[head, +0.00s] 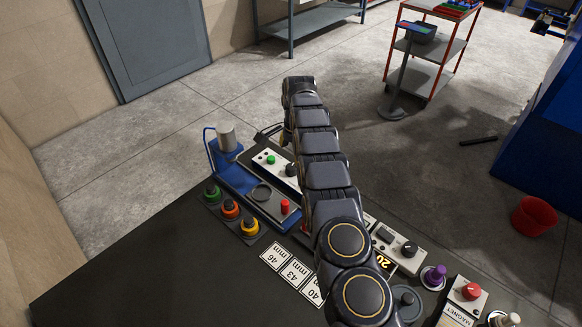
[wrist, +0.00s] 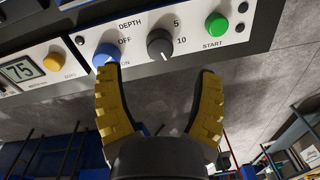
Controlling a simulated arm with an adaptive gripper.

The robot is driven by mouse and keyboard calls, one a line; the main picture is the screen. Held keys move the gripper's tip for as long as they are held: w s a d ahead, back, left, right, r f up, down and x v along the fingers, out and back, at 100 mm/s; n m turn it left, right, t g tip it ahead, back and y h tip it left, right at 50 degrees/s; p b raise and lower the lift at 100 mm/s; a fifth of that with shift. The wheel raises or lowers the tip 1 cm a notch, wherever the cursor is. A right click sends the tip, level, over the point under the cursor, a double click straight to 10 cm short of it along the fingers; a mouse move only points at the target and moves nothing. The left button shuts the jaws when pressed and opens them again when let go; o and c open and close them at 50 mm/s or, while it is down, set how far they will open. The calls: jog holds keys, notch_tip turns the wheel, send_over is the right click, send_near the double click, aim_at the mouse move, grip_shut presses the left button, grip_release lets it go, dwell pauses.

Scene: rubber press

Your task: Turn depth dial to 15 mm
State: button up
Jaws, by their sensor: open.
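The depth dial (wrist: 160,45) is a round black knob on a white panel (wrist: 192,30), in the wrist view at the upper middle. The panel is lettered DEPTH, with 5 and 10 to the right of the knob. The dial's pointer is too small to read surely. My gripper (wrist: 157,66) has its two yellow fingers spread apart, one tip on each side of the dial and slightly below it in the picture. Nothing is between the fingers. In the head view the dial (head: 291,170) shows beside my arm, which largely hides my gripper.
A blue knob (wrist: 106,54) lies close to the left fingertip. A green START button (wrist: 217,24) is near the right fingertip. A display (wrist: 21,70) reads 75, beside an orange button (wrist: 53,62). Other coloured buttons (head: 230,208) and number cards (head: 294,272) are on the dark table (head: 130,270).

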aim_at(291, 167)
notch_tip(291, 167, down, 6)
jog(key=shift+w+f, duration=0.15)
jog(key=c, duration=1.1)
